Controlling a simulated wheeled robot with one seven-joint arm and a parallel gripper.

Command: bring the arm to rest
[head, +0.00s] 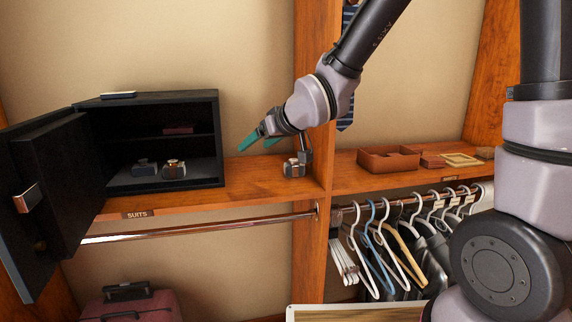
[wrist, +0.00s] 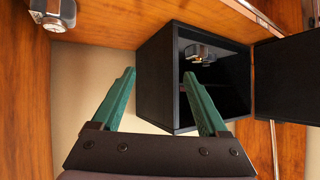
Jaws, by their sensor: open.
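My gripper (head: 260,142) has green fingers and is empty. It hangs in the air above the wooden shelf, to the right of the open black safe (head: 152,98). Its two fingers (wrist: 159,75) stand wide apart in the wrist view, with nothing between them. My arm reaches down to it from the upper right in the head view.
Two watches (head: 145,168) (head: 174,169) sit inside the safe, whose door (head: 62,185) stands open at left. Another watch (head: 294,167) lies on the shelf by the upright post (head: 313,60). A brown tray (head: 388,160) is on the right shelf, above hangers (head: 372,255).

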